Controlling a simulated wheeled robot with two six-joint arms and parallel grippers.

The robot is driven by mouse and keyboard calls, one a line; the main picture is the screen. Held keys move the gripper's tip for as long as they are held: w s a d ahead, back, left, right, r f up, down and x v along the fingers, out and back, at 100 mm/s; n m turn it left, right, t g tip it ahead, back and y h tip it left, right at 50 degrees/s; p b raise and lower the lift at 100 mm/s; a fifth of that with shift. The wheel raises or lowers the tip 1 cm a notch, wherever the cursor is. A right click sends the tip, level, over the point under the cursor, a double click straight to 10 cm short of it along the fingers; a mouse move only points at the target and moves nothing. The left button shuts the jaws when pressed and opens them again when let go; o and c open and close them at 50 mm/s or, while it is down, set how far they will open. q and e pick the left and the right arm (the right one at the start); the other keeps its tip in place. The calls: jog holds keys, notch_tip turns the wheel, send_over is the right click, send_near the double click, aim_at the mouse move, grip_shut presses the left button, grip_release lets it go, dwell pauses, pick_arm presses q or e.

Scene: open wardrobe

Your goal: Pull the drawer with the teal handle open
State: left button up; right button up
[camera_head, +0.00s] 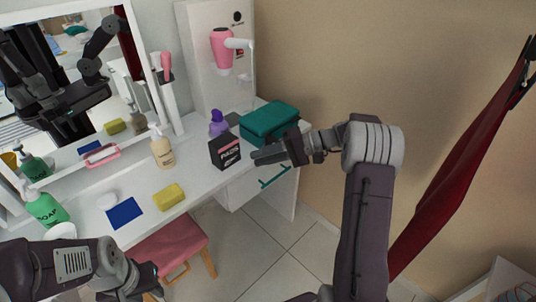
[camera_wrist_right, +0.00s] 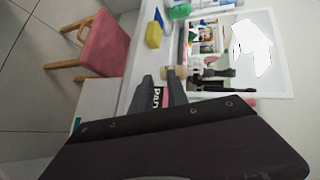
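The white drawer (camera_head: 246,187) under the right end of the white table has a teal bar handle (camera_head: 275,177) and looks shut. A small bit of teal, likely the handle (camera_wrist_right: 77,123), shows at the left of the right wrist view. My right gripper (camera_head: 258,157) is above the handle, beside the tabletop edge and close to the black box. In the right wrist view its two dark fingers (camera_wrist_right: 161,82) stand apart, with the box's lettering visible between them. My left gripper (camera_head: 147,282) is at the bottom left, near the stool; its fingers are unclear.
On the table (camera_head: 190,155) stand a black box (camera_head: 225,150), a teal folded cloth (camera_head: 268,120), a purple bottle (camera_head: 218,123), a lotion bottle (camera_head: 162,148), and a yellow sponge (camera_head: 169,196). A pink stool (camera_head: 170,248) stands in front. The floor below the drawer is clear.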

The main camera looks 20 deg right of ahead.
jog(key=shift+a, duration=0.2)
dwell(0.3)
jog(key=s+a+r+n+g, duration=0.3)
jog(key=s+a+n+g, duration=0.15)
jog(key=a, duration=0.65)
jog(key=s+a+f+g+h, duration=0.2)
jog(key=s+f+h, duration=0.35)
jog(key=s, duration=0.55)
jog(key=s+d+f+t+h, duration=0.2)
jog(key=s+d+f+h, duration=0.55)
jog(key=d+f, duration=0.4)
notch_tip(320, 180, up, 18)
jog(key=w+m+t+p, duration=0.1)
jog(key=p, duration=1.7)
jog(key=shift+w+d, duration=0.35)
jog(key=shift+w, duration=0.05)
jog(key=shift+o, duration=1.3)
jog(key=shift+f+m, duration=0.25)
jog(key=shift+f, duration=0.05)
